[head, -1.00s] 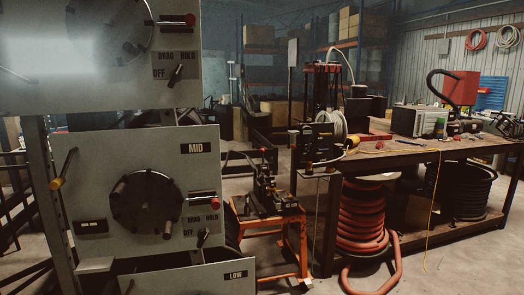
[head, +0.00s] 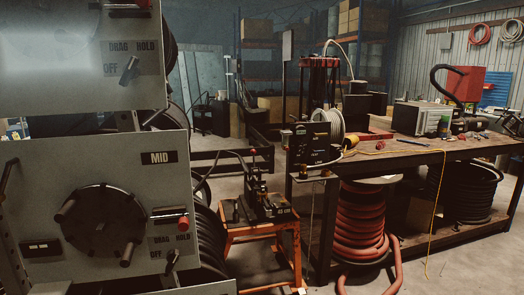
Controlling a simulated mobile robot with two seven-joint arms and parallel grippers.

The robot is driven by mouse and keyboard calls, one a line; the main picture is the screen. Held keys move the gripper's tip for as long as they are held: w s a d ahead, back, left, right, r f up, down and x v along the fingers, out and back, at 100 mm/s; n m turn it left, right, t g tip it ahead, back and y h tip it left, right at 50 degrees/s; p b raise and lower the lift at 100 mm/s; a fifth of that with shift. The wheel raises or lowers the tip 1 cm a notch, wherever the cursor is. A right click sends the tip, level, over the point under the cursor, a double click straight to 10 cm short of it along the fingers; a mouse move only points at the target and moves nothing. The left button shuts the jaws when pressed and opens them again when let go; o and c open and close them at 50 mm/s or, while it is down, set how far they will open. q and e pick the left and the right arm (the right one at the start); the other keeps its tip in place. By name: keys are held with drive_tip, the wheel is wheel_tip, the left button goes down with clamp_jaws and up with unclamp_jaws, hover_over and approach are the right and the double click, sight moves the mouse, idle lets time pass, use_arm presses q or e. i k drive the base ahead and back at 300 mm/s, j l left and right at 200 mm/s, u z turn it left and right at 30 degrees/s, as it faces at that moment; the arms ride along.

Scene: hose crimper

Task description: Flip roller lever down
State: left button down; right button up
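No part is marked as the roller lever, so I cannot tell for sure which one it is. A black counter box (head: 308,148) with small white lettering sits at the near left corner of the workbench. A yellow-and-red fitting (head: 350,142) is at its right side. A dark bench tool (head: 260,198) stands on an orange stand (head: 262,240) and has a raised lever with a red end (head: 252,152). Neither of my grippers is in view.
A grey MID reel panel (head: 120,195) with a round hub and red-knobbed handle fills the left, below another panel (head: 75,60). The workbench (head: 420,150) holds a hose coil and boxes. A red hose coil (head: 360,220) stands under it. Concrete floor shows at lower right.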

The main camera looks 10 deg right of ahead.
sight(254, 171)
drive_tip(key=i+l+z, duration=0.15)
drive_tip(key=i+l, duration=0.3)
drive_tip(key=i+l+z, duration=0.2)
drive_tip(key=i+l, duration=0.15)
drive_tip(key=i, duration=0.35)
drive_tip(key=i+l+z, duration=0.15)
drive_tip(key=i+l, duration=0.15)
drive_tip(key=i, duration=0.25)
drive_tip(key=i+l+z, duration=0.15)
drive_tip(key=i, duration=0.5)
drive_tip(key=i+l+z, duration=0.2)
drive_tip(key=i, duration=0.4)
